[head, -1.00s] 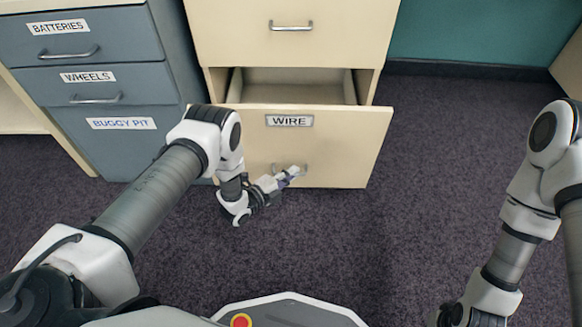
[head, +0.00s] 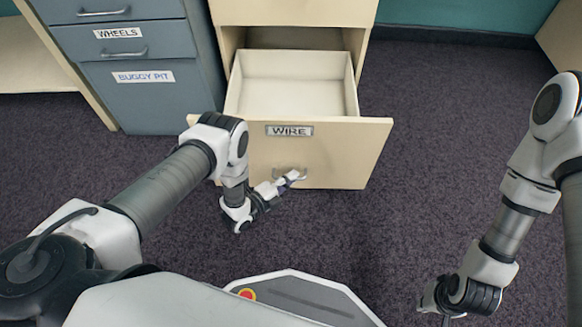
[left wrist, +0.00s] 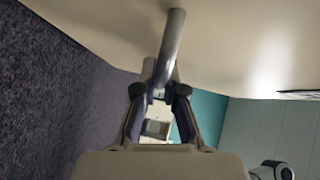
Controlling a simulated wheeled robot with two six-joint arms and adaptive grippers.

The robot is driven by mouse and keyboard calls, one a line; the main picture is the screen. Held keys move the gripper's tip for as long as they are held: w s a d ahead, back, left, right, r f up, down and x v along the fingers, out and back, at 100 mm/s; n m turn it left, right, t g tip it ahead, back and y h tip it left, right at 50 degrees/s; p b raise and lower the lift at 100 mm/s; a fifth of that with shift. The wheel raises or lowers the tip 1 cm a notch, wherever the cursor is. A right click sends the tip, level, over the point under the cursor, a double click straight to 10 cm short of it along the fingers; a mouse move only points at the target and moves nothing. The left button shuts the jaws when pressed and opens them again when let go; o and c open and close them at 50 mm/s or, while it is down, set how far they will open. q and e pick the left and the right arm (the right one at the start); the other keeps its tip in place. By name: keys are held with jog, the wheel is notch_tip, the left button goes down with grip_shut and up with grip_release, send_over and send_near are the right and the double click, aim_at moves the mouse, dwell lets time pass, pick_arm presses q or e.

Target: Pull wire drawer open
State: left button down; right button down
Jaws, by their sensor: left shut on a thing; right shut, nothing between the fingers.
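The cream wire drawer (head: 345,152) with its WIRE label stands pulled well out of the cream cabinet in the head view. Its white inside (head: 292,98) shows and looks empty. My left gripper (head: 290,178) is at the drawer's front, shut on the metal handle (head: 303,175). In the left wrist view the handle (left wrist: 172,45) runs between the fingers of the left gripper (left wrist: 160,92). My right gripper (head: 445,312) is low at the right, away from the drawer; only part of it shows at the bottom of the head view.
A grey-blue cabinet (head: 150,95) with drawers labelled WHEELS and BUGGY PIT stands left of the cream cabinet (head: 290,12). Dark carpet (head: 420,130) is clear to the right of the drawer. A teal wall (head: 460,15) is behind.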

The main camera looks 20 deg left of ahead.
pick_arm(q)
jog(key=shift+s+d, duration=0.1)
jog(key=shift+s, duration=0.35)
jog(key=c, duration=1.2)
grip_release()
jog(key=shift+c, duration=0.2)
jog(key=v, duration=1.2)
